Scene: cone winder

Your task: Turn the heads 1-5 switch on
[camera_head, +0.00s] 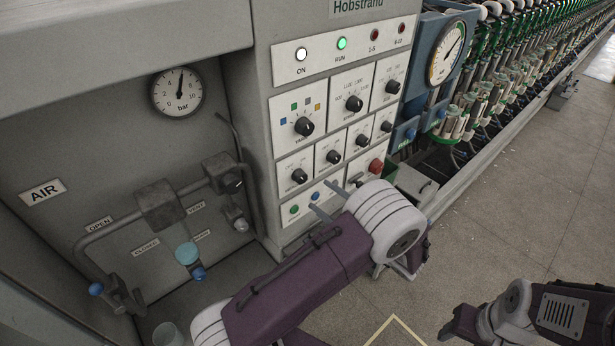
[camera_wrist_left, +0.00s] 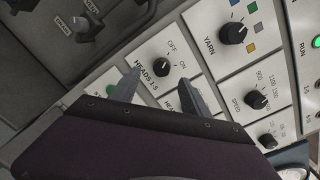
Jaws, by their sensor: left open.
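The heads 1-5 switch (camera_head: 299,176) is a black rotary knob on a white plate, low left on the grey control panel, below the yarn knob. In the left wrist view the knob (camera_wrist_left: 161,67) has OFF and ON marks beside it; I cannot clearly read which its pointer faces. My left gripper (camera_head: 320,197) is open and empty in front of the lower panel. In the left wrist view its two fingertips (camera_wrist_left: 159,78) lie either side of the knob, seemingly short of it. My right gripper (camera_head: 458,323) is at the lower right, its jaws unclear.
The white ON lamp (camera_head: 301,54) and green RUN lamp (camera_head: 341,43) are lit; the 1-5 lamp (camera_head: 372,34) looks dark. Other knobs, a red button (camera_head: 376,165) and a blue button (camera_head: 314,196) are close by. Air pipes (camera_head: 160,205) run at left.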

